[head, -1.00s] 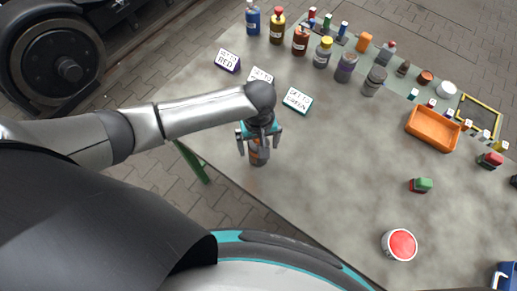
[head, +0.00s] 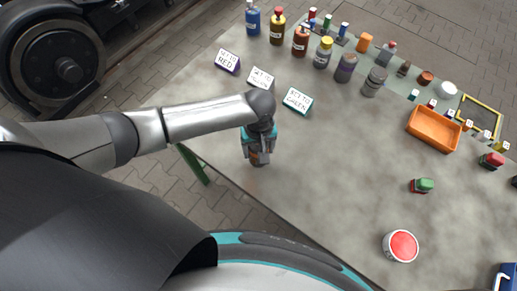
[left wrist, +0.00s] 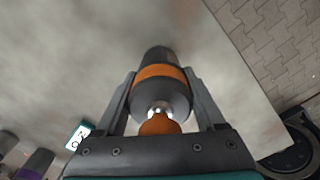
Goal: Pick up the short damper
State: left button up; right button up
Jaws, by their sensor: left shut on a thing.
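The short damper, a grey cylinder with an orange band and an orange end, shows in the left wrist view (left wrist: 160,82). It stands on the table near the left edge. In the head view only a small orange-brown part of it (head: 258,159) shows below my left gripper (head: 258,150). My left gripper is shut on the damper, with one finger on each side of it in the left wrist view (left wrist: 160,105). My right gripper is in neither view.
Several bottles and canisters, such as a purple one (head: 346,68), line the table's far side. Three lettered signs, one green-edged (head: 297,101), stand behind my left gripper. The table's middle is clear.

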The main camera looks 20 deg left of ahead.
pick_arm(q)
jog(key=c, duration=0.4)
jog(key=shift+c, duration=0.3)
jog(key=shift+r, duration=0.15)
